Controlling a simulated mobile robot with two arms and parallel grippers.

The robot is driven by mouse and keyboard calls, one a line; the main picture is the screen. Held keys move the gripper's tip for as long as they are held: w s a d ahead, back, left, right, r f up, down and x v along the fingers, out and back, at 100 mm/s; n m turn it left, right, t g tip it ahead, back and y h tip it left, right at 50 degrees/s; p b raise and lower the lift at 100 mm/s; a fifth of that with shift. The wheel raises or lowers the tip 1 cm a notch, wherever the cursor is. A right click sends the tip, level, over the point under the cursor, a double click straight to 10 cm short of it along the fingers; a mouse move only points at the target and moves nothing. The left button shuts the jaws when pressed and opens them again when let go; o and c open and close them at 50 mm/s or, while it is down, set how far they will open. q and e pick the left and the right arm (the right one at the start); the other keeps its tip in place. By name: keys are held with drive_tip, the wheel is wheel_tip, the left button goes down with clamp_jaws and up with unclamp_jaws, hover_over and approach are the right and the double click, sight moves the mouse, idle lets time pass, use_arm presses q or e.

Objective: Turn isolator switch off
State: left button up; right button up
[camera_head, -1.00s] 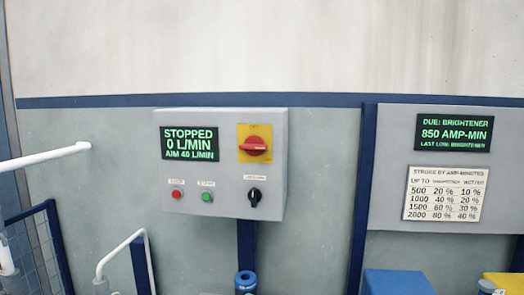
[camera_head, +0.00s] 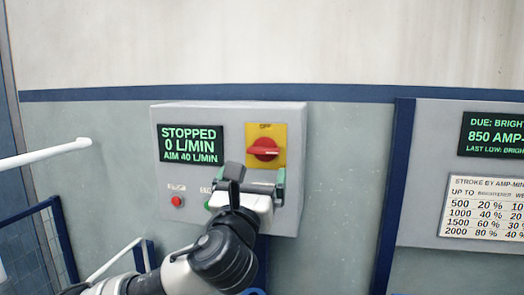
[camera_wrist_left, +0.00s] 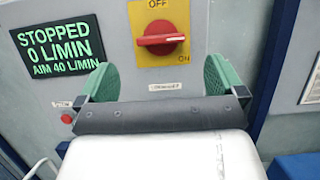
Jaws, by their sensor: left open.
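The isolator switch is a red rotary handle (camera_head: 264,149) on a yellow plate (camera_head: 281,131) at the upper right of a grey control box. Its handle lies about horizontal. In the left wrist view the red handle (camera_wrist_left: 160,40) sits between an OFF mark above and an ON mark at lower right. My left gripper (camera_head: 257,180) is open and empty, just below the switch in the head view. Its green fingers (camera_wrist_left: 160,80) stand apart below the handle and do not touch it. The black knob low on the box is hidden behind my gripper. My right gripper is not in view.
The box's display (camera_head: 190,145) reads STOPPED, 0 L/MIN, AIM 40 L/MIN. A red button (camera_head: 176,201) is below it, and the green button is partly covered by my arm. A second panel (camera_head: 430,170) stands at right. A white rail (camera_head: 45,155) is at left.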

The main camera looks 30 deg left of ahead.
sight(262, 154)
use_arm(q)
drive_tip(key=p+x, duration=0.1)
drive_tip(key=x, duration=0.5)
drive_tip(key=shift+w+f+p, duration=0.1)
drive_tip(key=shift+w+p, duration=0.1)
drive_tip(key=shift+p, duration=0.1)
drive_tip(key=shift+w+a, duration=0.1)
drive_tip(key=shift+w, duration=0.25)
drive_tip(key=c, duration=0.9)
